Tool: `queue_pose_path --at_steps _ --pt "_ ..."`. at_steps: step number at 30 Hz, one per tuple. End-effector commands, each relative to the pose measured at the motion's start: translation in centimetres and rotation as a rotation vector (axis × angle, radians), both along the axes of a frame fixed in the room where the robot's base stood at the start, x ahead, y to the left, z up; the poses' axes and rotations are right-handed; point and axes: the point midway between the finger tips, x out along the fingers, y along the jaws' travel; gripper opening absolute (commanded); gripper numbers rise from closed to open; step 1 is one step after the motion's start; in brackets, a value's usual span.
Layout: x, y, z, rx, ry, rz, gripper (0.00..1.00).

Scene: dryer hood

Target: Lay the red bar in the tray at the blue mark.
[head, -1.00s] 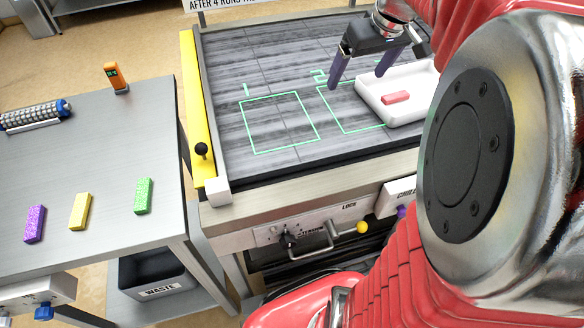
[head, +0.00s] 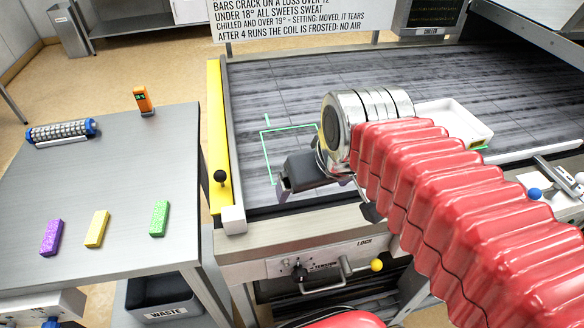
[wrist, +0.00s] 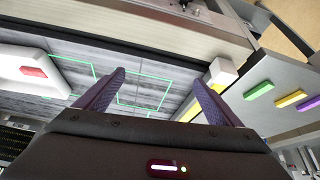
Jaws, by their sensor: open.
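The red bar (wrist: 33,72) lies in the white tray (wrist: 12,55) at the left of the wrist view. In the head view the tray (head: 478,131) stands on the dark slatted bed, partly behind my arm, and I cannot see the bar there. My gripper (wrist: 158,77) is open, with nothing between its two dark purple fingers. In the head view my gripper (head: 325,200) is near the bed's front edge, left of the tray and apart from it. I cannot make out a blue mark in the tray.
Purple (head: 52,237), yellow (head: 97,229) and green (head: 159,218) bars lie on the left side table (head: 130,180). A yellow rail (head: 216,130) with a black knob edges the bed. Green outlines (head: 268,150) mark the bed. A waste bin (head: 160,295) stands below.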

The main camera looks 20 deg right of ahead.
Motion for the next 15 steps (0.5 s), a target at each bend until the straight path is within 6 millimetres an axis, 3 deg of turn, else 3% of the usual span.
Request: queue_pose_path --at_steps 6,15 --pt "-2.4 1.8 -1.6 0.010 -0.024 0.009 0.88" --pt "-2.8 2.0 -1.9 0.012 -0.026 0.007 0.88"
